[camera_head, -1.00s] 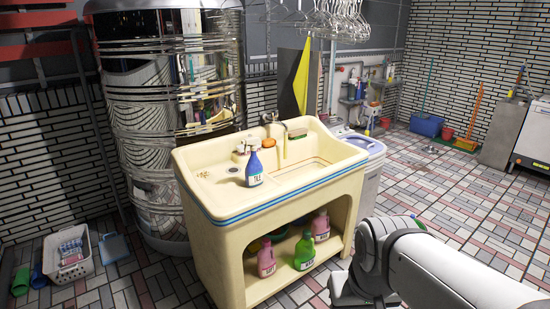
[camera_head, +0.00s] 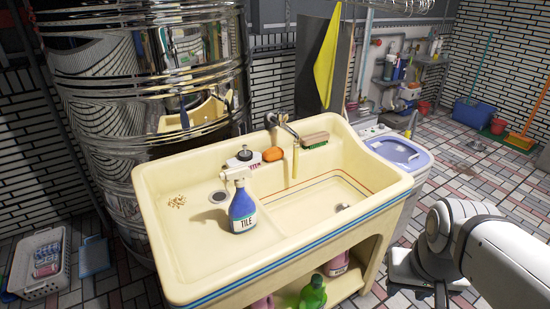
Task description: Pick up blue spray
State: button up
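The blue spray (camera_head: 243,209) is a blue bottle with a pale trigger head and a white label reading "TILE". It stands upright on the left part of the cream sink (camera_head: 165,243), beside the basin. My arm comes in from the lower right, in front of the sink's right end and well apart from the spray. My gripper (camera_head: 425,285) is only partly visible at the arm's end, near the bottom edge. Its fingers do not show clearly, so I cannot tell whether it is open or shut.
An orange soap (camera_head: 272,154), a small white bottle (camera_head: 244,158) and a brush (camera_head: 314,140) lie along the sink's back ledge near the faucet (camera_head: 283,125). A washing machine (camera_head: 397,152) stands right of the sink. A green bottle (camera_head: 313,293) is on the shelf below.

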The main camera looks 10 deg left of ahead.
aim_at(242, 211)
jog(key=u, duration=0.5)
jog(key=i, duration=0.9)
jog(key=u, duration=0.6)
